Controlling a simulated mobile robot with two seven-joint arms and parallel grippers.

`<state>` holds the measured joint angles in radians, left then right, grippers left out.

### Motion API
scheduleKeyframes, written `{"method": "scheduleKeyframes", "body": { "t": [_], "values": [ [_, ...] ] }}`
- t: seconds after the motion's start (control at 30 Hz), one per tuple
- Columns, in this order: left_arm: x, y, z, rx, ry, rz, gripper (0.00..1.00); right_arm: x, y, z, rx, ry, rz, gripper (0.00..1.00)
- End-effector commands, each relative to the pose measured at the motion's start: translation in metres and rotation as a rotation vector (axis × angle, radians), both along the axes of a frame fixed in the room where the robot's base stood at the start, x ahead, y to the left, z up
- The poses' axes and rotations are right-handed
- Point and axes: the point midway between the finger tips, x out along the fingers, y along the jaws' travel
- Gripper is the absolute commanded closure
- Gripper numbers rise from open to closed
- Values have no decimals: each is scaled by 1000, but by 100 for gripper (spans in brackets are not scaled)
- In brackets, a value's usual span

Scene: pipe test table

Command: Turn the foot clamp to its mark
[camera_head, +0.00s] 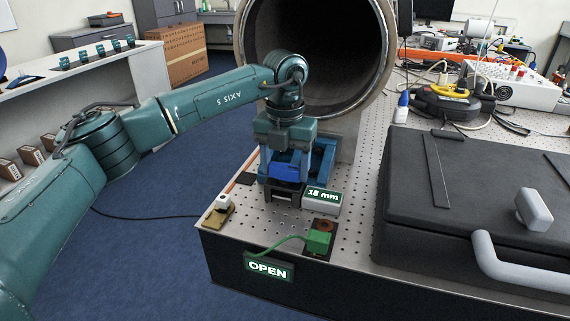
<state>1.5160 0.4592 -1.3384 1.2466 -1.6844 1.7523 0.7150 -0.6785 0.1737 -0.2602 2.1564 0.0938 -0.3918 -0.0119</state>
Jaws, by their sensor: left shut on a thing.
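My left gripper (285,185) points straight down at the near left corner of the perforated table, in front of the large pipe (384,60). It is shut on the foot clamp, of which a bright blue part (286,164) shows between the jaws. The rest of the clamp is mostly hidden by the gripper, so its angle and its mark cannot be made out. My right gripper is not in view.
A lit "OPEN" sign (268,267) hangs on the table's front edge, near a green plug with a cable (318,240). A large black case (470,200) fills the table's right side.

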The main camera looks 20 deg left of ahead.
Motion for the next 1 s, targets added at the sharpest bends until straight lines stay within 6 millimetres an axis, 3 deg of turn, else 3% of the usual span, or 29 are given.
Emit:
{"method": "scheduleKeyframes", "body": {
  "t": [0.6, 0.63, 0.87, 1.0],
  "values": [
    [1, 0, 2, 0, -5, 42, 59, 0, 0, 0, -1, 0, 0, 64],
    [1, 0, 2, 0, -5, 42, 34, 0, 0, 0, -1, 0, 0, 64],
    [1, 0, 1, 0, -3, 39, 15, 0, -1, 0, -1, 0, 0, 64],
    [0, 0, 1, 0, -2, 38, 15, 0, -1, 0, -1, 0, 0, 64]
  ]
}}
